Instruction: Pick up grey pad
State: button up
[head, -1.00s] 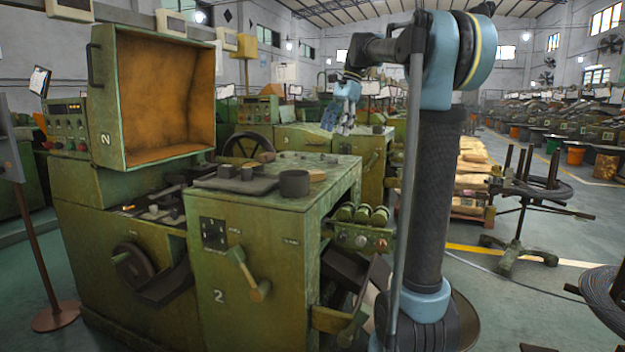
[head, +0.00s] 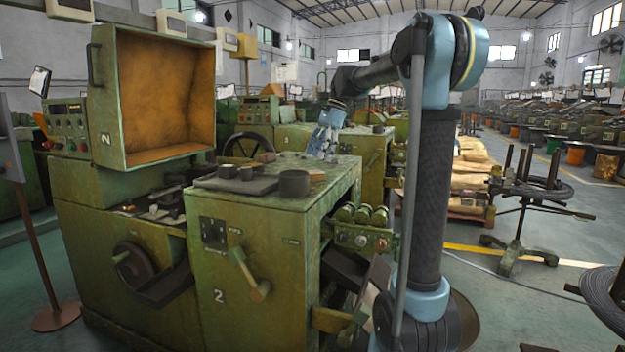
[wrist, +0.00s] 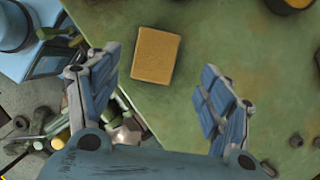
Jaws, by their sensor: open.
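A flat dark grey pad (head: 262,185) lies on the green machine top (head: 335,170) in the head view, with small dark cylinders (head: 228,171) standing on it. I cannot make out the pad in the wrist view. My gripper (head: 322,150) is over the back right part of that top, right of the pad and apart from it. In the wrist view my gripper (wrist: 155,88) is open, its fingers wide apart and empty. A yellow-brown block (wrist: 156,54) lies on the green surface just beyond the fingertips.
A dark round cup (head: 294,183) stands right of the pad; a small brownish piece (head: 317,176) is beside it. An open hood (head: 165,100) rises at the left of the machine. Bolts and metal parts (wrist: 35,125) show at left in the wrist view.

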aim_at(313, 171)
jog(key=shift+d+x, duration=0.15)
jog(key=shift+x, duration=1.4)
jog(key=shift+d+x, duration=0.15)
jog(key=shift+x, duration=1.4)
jog(key=shift+s+f, duration=0.1)
jog(key=shift+c, duration=0.3)
jog(key=c, duration=1.2)
notch_tip(313, 171, up, 10)
jog(key=shift+r, duration=0.1)
